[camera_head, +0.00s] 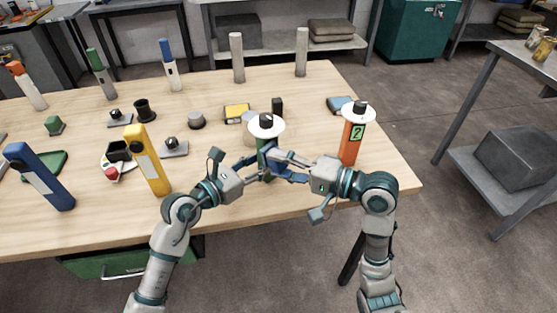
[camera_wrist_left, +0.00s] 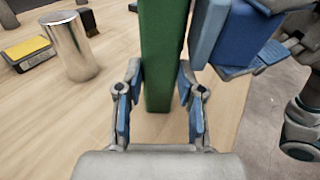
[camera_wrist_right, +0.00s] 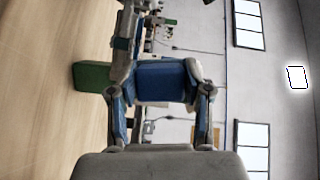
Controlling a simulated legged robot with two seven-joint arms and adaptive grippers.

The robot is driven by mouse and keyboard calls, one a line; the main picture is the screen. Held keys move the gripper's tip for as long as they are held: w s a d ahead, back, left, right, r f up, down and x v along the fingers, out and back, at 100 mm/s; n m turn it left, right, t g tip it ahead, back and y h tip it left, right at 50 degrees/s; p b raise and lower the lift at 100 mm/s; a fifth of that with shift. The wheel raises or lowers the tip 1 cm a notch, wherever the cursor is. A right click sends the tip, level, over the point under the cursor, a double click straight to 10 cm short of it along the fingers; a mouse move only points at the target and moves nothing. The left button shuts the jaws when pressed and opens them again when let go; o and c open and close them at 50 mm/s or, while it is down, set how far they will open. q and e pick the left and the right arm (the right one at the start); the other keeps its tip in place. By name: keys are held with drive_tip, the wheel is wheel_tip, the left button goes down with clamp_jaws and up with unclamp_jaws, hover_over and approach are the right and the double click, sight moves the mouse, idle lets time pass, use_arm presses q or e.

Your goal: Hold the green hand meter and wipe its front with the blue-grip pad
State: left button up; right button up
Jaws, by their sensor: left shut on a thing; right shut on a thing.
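The green hand meter (camera_head: 262,163) stands upright near the table's front edge, with a white disc and dark knob (camera_head: 266,124) at its top. My left gripper (camera_head: 257,171) is shut on it; in the left wrist view the fingers (camera_wrist_left: 160,100) sit on both sides of the green body (camera_wrist_left: 163,50). My right gripper (camera_head: 291,168) is shut on the blue-grip pad (camera_head: 276,158), also seen between its fingers in the right wrist view (camera_wrist_right: 162,82). The pad (camera_wrist_left: 238,38) is right beside the meter; I cannot tell whether they touch. The meter's front is not clearly visible.
An orange meter (camera_head: 351,143) with a white disc stands right of my right gripper. A yellow meter (camera_head: 147,160) and a blue one (camera_head: 40,177) stand left. A metal cylinder (camera_wrist_left: 68,45), a yellow-black box (camera_head: 236,113) and small parts lie behind. The table's front edge (camera_head: 330,198) is close.

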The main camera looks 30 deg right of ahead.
use_arm(q)
drive_tip(key=shift+w+a, duration=0.1)
use_arm(e)
drive_tip(key=s+d, duration=0.2)
drive_tip(key=s, duration=0.6)
idle(0.4)
use_arm(q)
drive_tip(key=o, duration=1)
use_arm(e)
drive_tip(key=shift+w+a, duration=0.1)
